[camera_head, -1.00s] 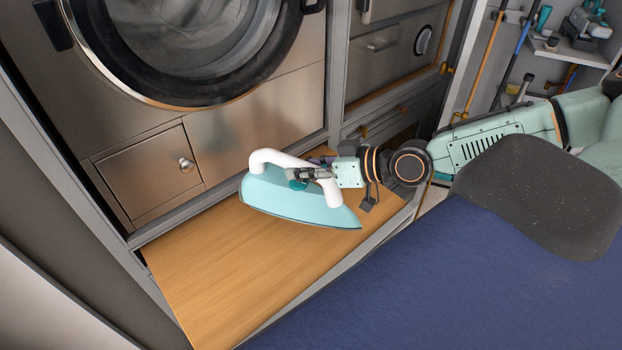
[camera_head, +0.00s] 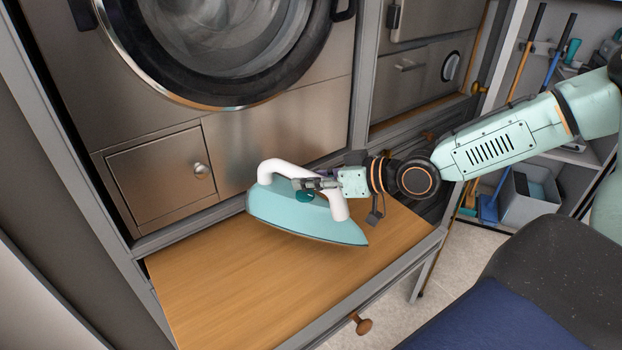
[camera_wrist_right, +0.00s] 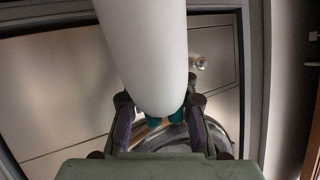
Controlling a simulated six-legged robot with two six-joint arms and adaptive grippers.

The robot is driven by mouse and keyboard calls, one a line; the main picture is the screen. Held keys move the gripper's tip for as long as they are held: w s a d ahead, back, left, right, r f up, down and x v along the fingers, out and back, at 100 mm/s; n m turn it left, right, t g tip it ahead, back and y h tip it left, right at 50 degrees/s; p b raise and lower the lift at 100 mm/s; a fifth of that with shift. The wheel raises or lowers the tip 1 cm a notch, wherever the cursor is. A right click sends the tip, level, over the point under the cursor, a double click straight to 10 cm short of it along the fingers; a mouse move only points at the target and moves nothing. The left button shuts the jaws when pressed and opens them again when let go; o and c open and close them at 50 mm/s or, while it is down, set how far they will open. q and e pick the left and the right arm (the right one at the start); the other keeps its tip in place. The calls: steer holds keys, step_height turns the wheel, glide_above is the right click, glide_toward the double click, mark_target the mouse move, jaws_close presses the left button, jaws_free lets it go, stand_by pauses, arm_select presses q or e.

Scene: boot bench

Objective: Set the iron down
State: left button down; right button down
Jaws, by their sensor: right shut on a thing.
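The iron (camera_head: 300,217) has a teal body and a white handle (camera_head: 287,170). It is over the right part of a wooden bench top (camera_head: 240,285), its pointed end to the right. I cannot tell whether its underside touches the wood. My right gripper (camera_head: 312,184) comes in from the right and is shut on the handle. In the right wrist view the white handle (camera_wrist_right: 148,55) fills the upper middle, and the fingers (camera_wrist_right: 160,115) are on either side of its lower end. My left gripper is not in view.
A steel front with a round glass door (camera_head: 235,40) and a knobbed drawer (camera_head: 160,175) stands behind the bench. The bench top's left and front are bare. A blue-covered surface (camera_head: 490,320) is at lower right. A grey bin (camera_head: 530,195) stands on the floor at right.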

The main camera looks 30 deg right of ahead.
mark_target(308, 194)
steer(key=shift+w+d+f, duration=0.1)
step_height(308, 194, down, 3)
steer(key=b, duration=0.2)
steer(key=shift+f+b, duration=0.15)
steer(key=shift+b, duration=0.25)
steer(key=shift+w+f+b, duration=0.2)
steer(key=shift+f+b, duration=0.05)
steer(key=shift+b, duration=0.15)
steer(key=shift+r, duration=0.1)
steer(key=c, duration=1.5)
jaws_free()
steer(key=shift+s+f, duration=0.1)
steer(key=shift+f, duration=0.15)
steer(key=o, duration=0.4)
steer(key=shift+r, duration=0.1)
